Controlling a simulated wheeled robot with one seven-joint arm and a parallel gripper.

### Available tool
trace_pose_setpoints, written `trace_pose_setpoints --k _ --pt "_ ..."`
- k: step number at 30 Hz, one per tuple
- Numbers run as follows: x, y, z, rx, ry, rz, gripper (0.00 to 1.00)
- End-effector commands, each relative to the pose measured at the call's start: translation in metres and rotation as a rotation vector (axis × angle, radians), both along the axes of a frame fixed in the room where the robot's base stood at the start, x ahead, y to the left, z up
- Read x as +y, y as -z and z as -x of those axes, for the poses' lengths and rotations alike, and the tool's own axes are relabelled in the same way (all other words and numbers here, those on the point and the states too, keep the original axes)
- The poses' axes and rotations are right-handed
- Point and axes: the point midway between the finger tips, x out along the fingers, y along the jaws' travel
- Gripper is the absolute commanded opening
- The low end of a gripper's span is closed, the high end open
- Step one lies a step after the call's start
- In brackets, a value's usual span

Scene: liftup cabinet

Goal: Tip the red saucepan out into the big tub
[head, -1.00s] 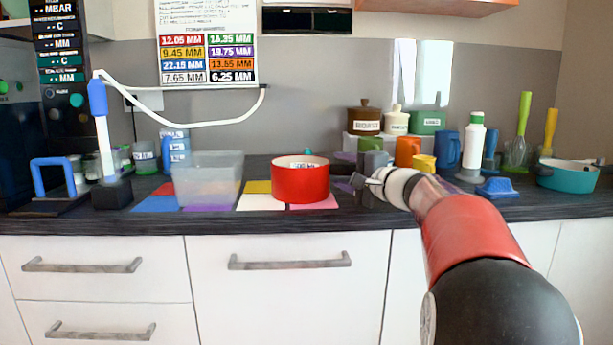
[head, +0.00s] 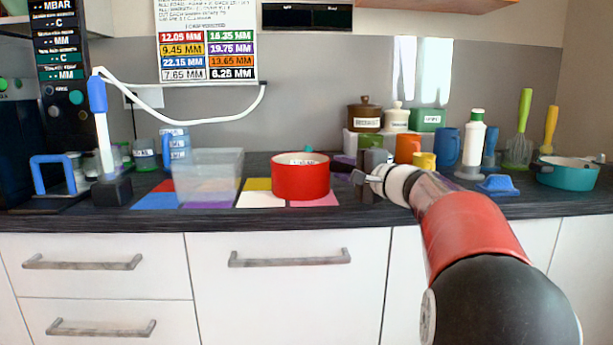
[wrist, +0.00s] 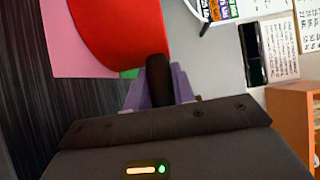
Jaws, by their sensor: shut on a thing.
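The red saucepan (head: 300,183) stands upright at the pink and white mats in the middle of the counter. Dark lettering on white shows at its top; I cannot make out its contents. My gripper (head: 358,178) is to its right, shut on the saucepan's dark handle (wrist: 157,68), which sits between the fingers in the wrist view. The red pan wall (wrist: 115,35) shows there too, above pink. I cannot tell whether the pan's base touches the mat. The big tub (head: 208,178), clear and open-topped, stands left of the saucepan, apart from it.
A blue-handled stand with a white hose (head: 98,110) is left of the tub. Canisters, an orange cup (head: 407,148), a yellow cup, a white bottle (head: 473,140) and a teal pan (head: 567,174) stand to the right.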

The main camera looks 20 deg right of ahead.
Motion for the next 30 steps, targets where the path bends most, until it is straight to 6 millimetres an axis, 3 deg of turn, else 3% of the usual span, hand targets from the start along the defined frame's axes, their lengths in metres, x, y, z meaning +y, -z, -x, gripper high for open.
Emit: trace_pose_setpoints --k 30 --pt "0.0 -0.048 0.0 -0.004 0.0 0.001 0.0"
